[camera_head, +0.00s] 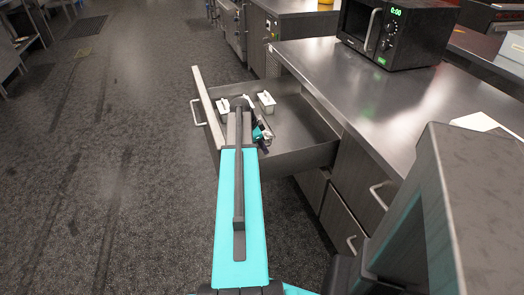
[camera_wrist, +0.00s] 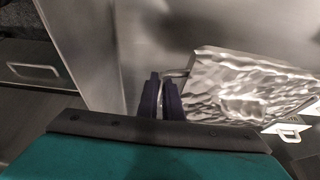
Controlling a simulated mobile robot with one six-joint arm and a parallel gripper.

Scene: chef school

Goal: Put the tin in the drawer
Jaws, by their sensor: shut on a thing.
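The drawer (camera_head: 302,153) is pulled open below the counter. My gripper (camera_wrist: 162,97) is inside or just over it, with its two dark fingers close together at the handle of a shiny, rippled metal tin (camera_wrist: 245,85). The tin extends to the right of the fingers in the wrist view. In the head view my gripper (camera_head: 262,138) is partly hidden by my arm, and the held tin is hard to make out. Whether the held tin touches the drawer floor cannot be told.
Two small pale tins with handles, one left (camera_head: 222,108) and one right (camera_head: 266,102), sit in the far part of the drawer. The drawer's right part is bare. A black microwave (camera_head: 395,32) stands on the metal counter (camera_head: 350,85). Open floor lies left.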

